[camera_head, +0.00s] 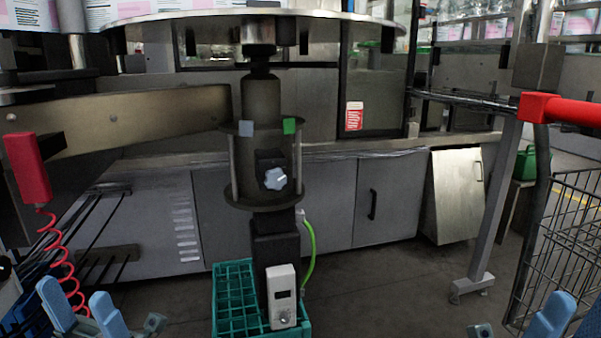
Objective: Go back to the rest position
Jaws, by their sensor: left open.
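My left gripper (82,309) is at the bottom left corner, with its two blue fingertips apart and nothing between them. My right gripper (556,315) is at the bottom right corner, mostly cut off by the picture's edge. The reel labeller's column (262,170) stands in the middle, under a large round disc (170,15).
A green crate (233,296) stands at the column's foot, beside a white control box (282,295). A red handle (28,165) with a coiled red cable hangs at the left. A wire cart (565,235) with a red bar (565,110) stands at the right. Floor shows between.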

